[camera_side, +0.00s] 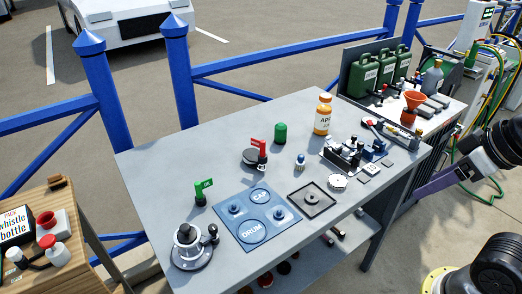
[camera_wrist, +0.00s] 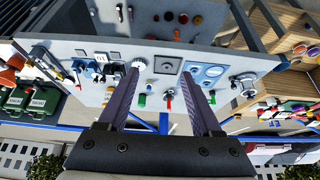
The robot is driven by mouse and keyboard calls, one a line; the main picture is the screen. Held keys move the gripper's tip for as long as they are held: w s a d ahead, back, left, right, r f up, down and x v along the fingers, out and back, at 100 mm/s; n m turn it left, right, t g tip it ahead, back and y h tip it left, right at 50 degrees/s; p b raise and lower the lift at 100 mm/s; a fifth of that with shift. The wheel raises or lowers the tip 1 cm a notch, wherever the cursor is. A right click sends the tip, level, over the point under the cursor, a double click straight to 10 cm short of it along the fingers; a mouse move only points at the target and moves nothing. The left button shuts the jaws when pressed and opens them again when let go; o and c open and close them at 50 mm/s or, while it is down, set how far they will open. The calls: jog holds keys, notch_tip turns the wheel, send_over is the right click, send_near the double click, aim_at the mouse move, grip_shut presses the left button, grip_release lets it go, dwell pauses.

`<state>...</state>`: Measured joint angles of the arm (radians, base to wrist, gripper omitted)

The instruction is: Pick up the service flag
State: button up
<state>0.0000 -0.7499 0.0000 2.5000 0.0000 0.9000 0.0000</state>
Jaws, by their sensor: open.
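Two small flags stand on the grey table, and I cannot tell by lettering which is the service flag. A red flag (camera_side: 259,147) stands by a dark round base towards the back middle. A green flag (camera_side: 204,187) with pale lettering stands at the left, behind a dark round winch-like fitting (camera_side: 190,246). In the wrist view the red flag (camera_wrist: 168,104) shows between my fingers and the green flag (camera_wrist: 212,97) by the right finger. My gripper (camera_wrist: 160,74) is open and empty, with its fingers apart over the scene. I cannot make out its fingertips in the side view.
A blue board (camera_side: 256,229) marked CAP and DRUM lies at the front, beside a dark square tray (camera_side: 311,198). A green cylinder (camera_side: 280,133), an amber bottle (camera_side: 323,115) and a cluster of fittings (camera_side: 347,154) stand nearby. A blue fence (camera_side: 181,75) runs behind.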

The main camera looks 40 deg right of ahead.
jog(key=shift+c, duration=0.2)
jog(key=shift+c, duration=0.5)
